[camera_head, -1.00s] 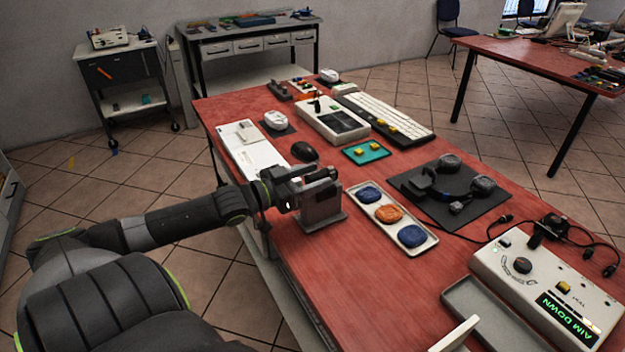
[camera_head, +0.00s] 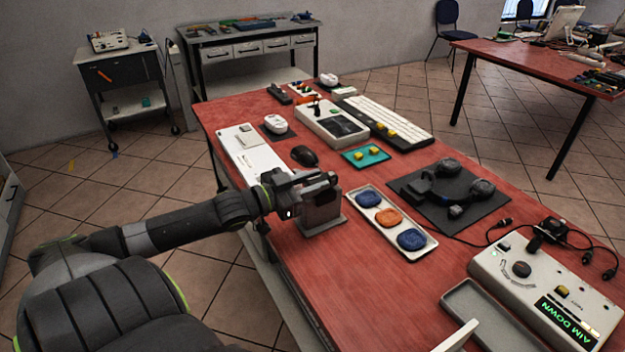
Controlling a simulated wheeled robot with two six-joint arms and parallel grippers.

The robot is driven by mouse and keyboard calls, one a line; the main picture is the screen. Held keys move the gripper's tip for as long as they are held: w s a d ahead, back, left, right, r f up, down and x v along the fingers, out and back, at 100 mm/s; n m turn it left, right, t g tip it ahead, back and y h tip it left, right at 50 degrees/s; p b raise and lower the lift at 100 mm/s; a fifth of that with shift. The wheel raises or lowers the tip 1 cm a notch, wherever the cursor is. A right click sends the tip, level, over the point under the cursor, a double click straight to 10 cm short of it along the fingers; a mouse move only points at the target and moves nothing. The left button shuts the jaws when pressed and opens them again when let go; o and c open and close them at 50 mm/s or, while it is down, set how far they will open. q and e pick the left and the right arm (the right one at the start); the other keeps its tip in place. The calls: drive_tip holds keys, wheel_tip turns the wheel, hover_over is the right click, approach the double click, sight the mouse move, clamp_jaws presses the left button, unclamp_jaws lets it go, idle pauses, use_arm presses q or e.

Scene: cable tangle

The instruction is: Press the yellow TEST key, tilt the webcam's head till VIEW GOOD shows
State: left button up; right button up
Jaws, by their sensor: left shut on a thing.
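The webcam's dark head (camera_head: 324,185) sits on a grey block-like stand (camera_head: 322,212) near the table's left edge. My left gripper (camera_head: 312,184) reaches in from the left and is shut on the head; its fingers hide much of it. The pale test box (camera_head: 515,262) stands at the right. Its yellow TEST key (camera_head: 562,291) lies beside a black knob, and its green display (camera_head: 566,322) reads AIM DOWN. My right gripper is not in view.
A tray with blue and orange round pads (camera_head: 436,243) lies right of the stand. A headset (camera_head: 455,190) rests on a dark mat behind it. A black mouse (camera_head: 304,155) lies behind the gripper. Black cables (camera_head: 592,240) run by the test box.

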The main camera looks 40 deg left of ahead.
use_arm(q)
drive_tip(key=o, duration=1)
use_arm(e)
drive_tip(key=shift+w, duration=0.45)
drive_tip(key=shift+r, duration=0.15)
use_arm(q)
drive_tip(key=shift+s+a+r+p, duration=0.1)
drive_tip(key=shift+s+a+p, duration=0.1)
drive_tip(key=shift+s+p, duration=0.45)
drive_tip(key=p+v, duration=0.4)
drive_tip(key=v, duration=0.1)
drive_tip(key=shift+s, duration=0.15)
drive_tip(key=p+v, duration=0.2)
drive_tip(key=v, duration=0.9)
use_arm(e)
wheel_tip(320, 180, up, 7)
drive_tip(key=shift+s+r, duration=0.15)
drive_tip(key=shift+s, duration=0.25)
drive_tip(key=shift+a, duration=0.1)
